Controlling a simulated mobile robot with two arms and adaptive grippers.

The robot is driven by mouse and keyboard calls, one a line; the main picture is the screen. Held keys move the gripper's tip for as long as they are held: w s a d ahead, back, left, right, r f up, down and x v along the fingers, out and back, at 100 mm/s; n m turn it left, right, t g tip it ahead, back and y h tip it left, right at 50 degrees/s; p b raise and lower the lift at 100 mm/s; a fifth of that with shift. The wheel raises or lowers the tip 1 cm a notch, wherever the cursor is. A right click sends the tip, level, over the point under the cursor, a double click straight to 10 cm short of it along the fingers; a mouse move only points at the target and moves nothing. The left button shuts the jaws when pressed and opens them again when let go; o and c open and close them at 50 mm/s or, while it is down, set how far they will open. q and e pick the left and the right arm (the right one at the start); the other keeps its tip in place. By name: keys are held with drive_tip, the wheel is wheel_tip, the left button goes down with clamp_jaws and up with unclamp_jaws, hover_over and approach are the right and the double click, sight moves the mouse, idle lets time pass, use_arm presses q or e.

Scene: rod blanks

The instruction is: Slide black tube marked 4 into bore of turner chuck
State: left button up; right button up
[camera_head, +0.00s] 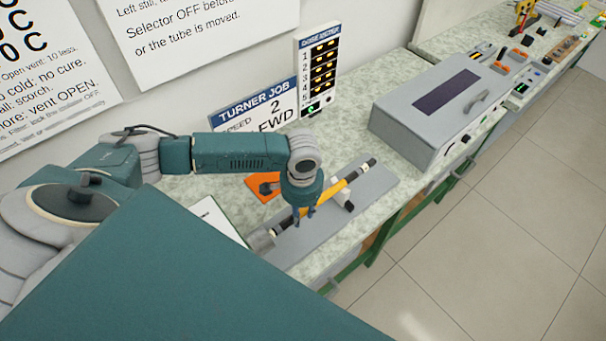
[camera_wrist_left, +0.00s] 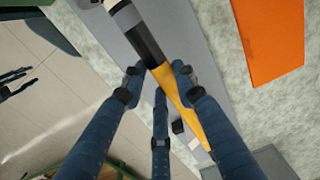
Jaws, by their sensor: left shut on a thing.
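The tube (camera_head: 338,187) has black ends and a yellow middle, with a white band near its far end. It lies slanted above a grey plate. My left gripper (camera_head: 304,208) is shut on it; in the left wrist view its fingers (camera_wrist_left: 157,77) close around the black-to-yellow join. No number can be read on the tube. I cannot tell whether that end is inside the bore. My right gripper (camera_wrist_left: 20,82) shows over the floor in the left wrist view, fingers apart and empty.
The grey plate (camera_head: 375,183) lies on the speckled bench. An orange panel (camera_head: 264,184) lies behind the gripper. A large grey box (camera_head: 430,115) stands to the right. A job sign (camera_head: 255,108) is against the wall.

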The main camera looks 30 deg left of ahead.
use_arm(q)
drive_tip(key=o, duration=1.2)
drive_tip(key=shift+s, duration=0.1)
drive_tip(key=shift+r, duration=0.1)
wheel_tip(320, 180, up, 12)
drive_tip(key=shift+d+f, duration=0.1)
drive_tip(key=shift+d, duration=0.05)
